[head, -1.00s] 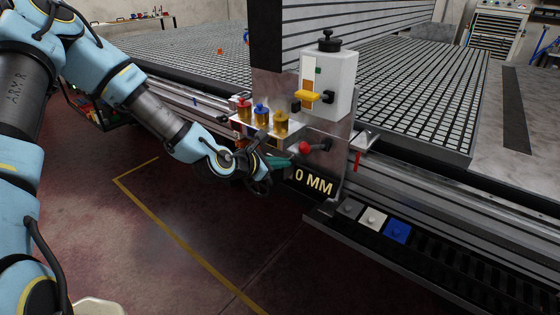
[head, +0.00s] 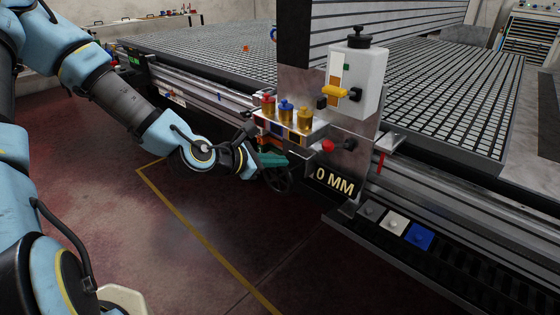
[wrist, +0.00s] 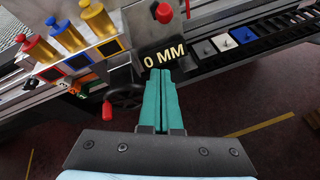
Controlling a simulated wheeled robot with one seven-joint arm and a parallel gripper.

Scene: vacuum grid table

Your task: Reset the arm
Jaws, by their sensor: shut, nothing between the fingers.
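My gripper (wrist: 160,98) shows in the wrist view as two teal fingers pressed together, with nothing between them. They point at the machine's lower front, just below the black "0 MM" display (wrist: 163,52). In the head view my gripper (head: 272,160) is partly hidden by my wrist and sits left of the same display (head: 334,183). A black handwheel (wrist: 125,95) with a red handle (wrist: 107,110) lies just left of the fingers in the wrist view. I cannot tell whether the fingers touch anything.
Red, blue and gold-topped brass knobs (head: 286,112) stand on a ledge above my gripper. A white control box (head: 356,80) with a yellow lever is above right. White and blue tiles (head: 419,236) sit on the lower rail. The floor (head: 130,240) in front is clear.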

